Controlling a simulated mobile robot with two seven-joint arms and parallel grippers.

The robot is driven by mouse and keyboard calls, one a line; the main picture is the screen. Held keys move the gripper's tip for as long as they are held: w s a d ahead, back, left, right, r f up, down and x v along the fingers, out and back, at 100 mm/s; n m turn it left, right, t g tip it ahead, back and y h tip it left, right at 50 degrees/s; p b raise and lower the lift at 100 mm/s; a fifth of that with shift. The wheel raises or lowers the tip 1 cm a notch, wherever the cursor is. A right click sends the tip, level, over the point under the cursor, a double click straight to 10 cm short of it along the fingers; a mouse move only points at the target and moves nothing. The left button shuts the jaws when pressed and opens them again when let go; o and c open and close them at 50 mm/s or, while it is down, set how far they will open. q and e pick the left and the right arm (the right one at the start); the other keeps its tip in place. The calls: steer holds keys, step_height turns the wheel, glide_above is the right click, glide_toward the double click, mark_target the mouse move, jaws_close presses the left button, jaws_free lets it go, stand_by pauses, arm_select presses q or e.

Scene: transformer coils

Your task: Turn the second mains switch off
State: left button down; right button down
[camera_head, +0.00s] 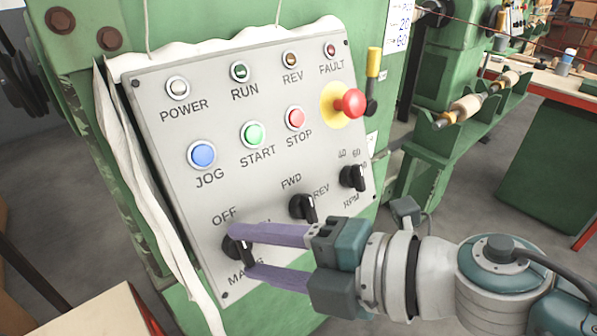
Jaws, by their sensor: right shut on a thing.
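The mains switch (236,249) is a black rotary knob at the lower left of a grey control panel (190,215). "OFF" is printed above it, and the "MAINS" label below is partly covered by a finger. My right gripper (242,252) comes in from the right, its two purple fingers on either side of the knob, shut on it. The fingers hide part of the knob and the lettering to its right, so its exact pointing is hard to tell. Only one mains switch shows. My left gripper is not in view.
The FWD/REV knob (303,207) and RPM knob (353,177) sit just above my gripper. A red mushroom button (350,103) sticks out at the upper right. Jog (202,155), start (252,134) and stop (295,118) buttons are higher. A green bench (550,165) stands right.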

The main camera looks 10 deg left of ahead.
steer(key=shift+c, duration=1.4)
jaws_free()
steer(key=shift+s+d+r, duration=0.1)
steer(key=shift+d+r, duration=0.05)
steer(key=shift+d, duration=0.05)
steer(key=p+v, duration=0.2)
steer(key=v, duration=0.7)
steer(key=shift+d, duration=0.2)
